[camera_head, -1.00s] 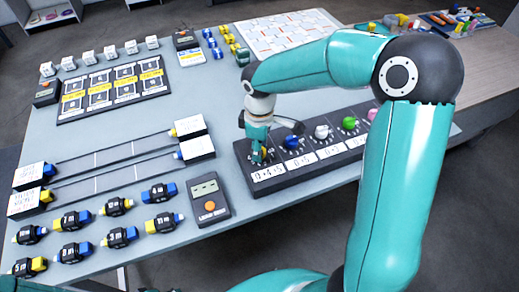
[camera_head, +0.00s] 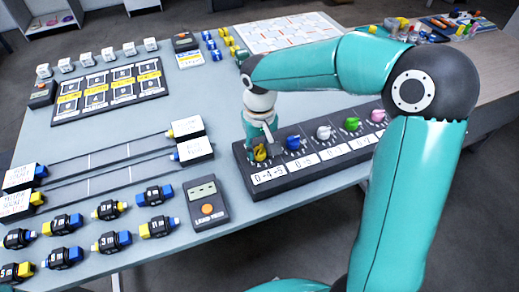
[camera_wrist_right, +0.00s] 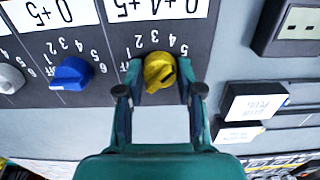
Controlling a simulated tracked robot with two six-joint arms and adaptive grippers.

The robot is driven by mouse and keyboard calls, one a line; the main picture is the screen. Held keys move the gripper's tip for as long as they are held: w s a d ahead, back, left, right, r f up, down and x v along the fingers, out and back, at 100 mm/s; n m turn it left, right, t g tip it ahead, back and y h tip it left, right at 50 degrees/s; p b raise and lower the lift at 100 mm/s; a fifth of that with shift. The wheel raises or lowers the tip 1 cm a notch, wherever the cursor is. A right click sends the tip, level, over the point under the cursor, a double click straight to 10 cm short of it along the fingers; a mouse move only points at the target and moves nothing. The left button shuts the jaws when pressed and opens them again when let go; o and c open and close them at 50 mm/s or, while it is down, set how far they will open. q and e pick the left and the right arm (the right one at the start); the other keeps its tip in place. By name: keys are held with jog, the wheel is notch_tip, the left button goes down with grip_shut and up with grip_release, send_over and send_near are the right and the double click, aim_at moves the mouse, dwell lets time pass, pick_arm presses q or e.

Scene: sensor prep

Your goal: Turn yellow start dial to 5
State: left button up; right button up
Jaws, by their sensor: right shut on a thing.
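The yellow dial (camera_head: 260,155) is the leftmost knob on the dark dial panel (camera_head: 240,176). It also shows in the right wrist view (camera_wrist_right: 158,70), upside down, with a printed scale around it. A dark notch lies on its lower right side there; I cannot tell which number it marks. My right gripper (camera_head: 262,146) reaches down over the dial from above. In the wrist view its fingers (camera_wrist_right: 160,82) stand on both sides of the dial, shut on it. Part of the dial and scale is hidden by the fingers. My left gripper is not in view.
Blue (camera_head: 293,142), white (camera_head: 323,132), green (camera_head: 352,123) and pink knobs sit in a row to the right of the yellow dial. A grey device with an orange button (camera_head: 206,203) stands just left of the panel. My right arm hides part of the table.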

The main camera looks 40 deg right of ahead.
aim_at(259, 148)
jog(key=shift+m+b, duration=0.3)
jog(key=shift+m, duration=1)
jog(key=shift+r, duration=0.1)
jog(key=o, duration=1.2)
jog(key=shift+c, duration=0.2)
notch_tip(259, 148, up, 12)
